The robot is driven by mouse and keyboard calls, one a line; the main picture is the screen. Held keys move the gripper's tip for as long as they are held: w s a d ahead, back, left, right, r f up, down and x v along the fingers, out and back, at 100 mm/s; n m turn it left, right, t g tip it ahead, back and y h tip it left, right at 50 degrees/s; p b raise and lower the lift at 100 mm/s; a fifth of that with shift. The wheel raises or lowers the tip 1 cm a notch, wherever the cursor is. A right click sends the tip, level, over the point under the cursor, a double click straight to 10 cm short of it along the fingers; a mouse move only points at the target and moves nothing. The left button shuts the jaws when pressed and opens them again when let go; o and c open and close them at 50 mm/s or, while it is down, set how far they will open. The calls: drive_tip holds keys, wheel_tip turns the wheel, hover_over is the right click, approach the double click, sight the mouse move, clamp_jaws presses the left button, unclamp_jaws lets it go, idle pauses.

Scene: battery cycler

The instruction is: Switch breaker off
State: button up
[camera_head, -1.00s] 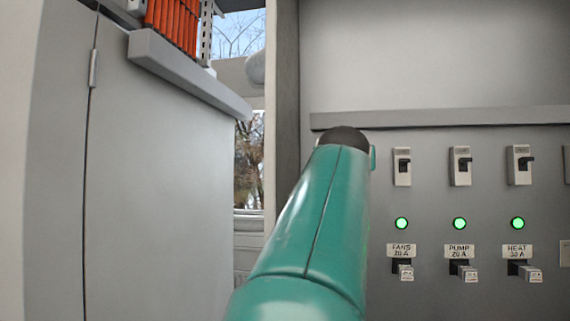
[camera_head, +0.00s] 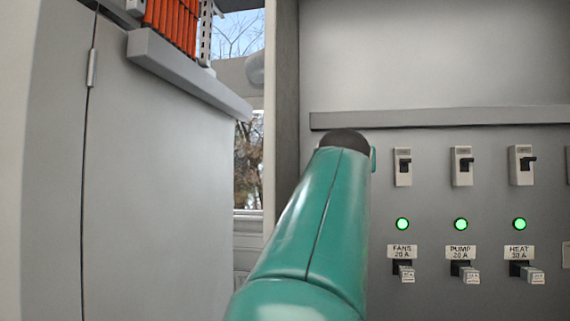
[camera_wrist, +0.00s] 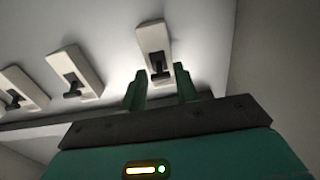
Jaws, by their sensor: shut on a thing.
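The breaker at my gripper is a pale narrow block with a dark lever (camera_wrist: 158,68) on the grey panel, in the wrist view. My gripper (camera_wrist: 160,78) has its two green fingers on either side of the lever and is shut on it. The exact contact is hard to see in the shade. In the head view my green arm hides this breaker and my gripper.
Lit green lamps (camera_head: 461,224) and small plug-like fittings (camera_head: 465,271) sit under the breakers. A grey ledge (camera_head: 440,118) runs above them. A grey cabinet (camera_head: 150,180) stands at left with a jutting shelf edge (camera_head: 190,75). Neighbouring breakers (camera_wrist: 75,72) are close by.

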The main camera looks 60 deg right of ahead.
drive_tip(key=shift+w+f+h, duration=0.2)
drive_tip(key=shift+f+h, duration=0.1)
drive_tip(key=shift+h, duration=0.5)
drive_tip(key=shift+a+f+t+h, duration=0.15)
drive_tip(key=shift+t+h, duration=0.35)
drive_tip(key=shift+h, duration=0.5)
drive_tip(key=shift+f+h, duration=0.15)
drive_tip(key=shift+h, duration=0.15)
drive_tip(key=shift+s+d+f+h, duration=0.15)
drive_tip(key=shift+d+f+h, duration=0.1)
drive_tip(key=shift+h, duration=0.15)
drive_tip(key=shift+d+f+t+h, duration=0.15)
drive_tip(key=shift+f+t+h, duration=0.25)
drive_tip(key=shift+h, duration=0.5)
drive_tip(key=o, duration=0.9)
drive_tip(key=shift+s+f, duration=0.1)
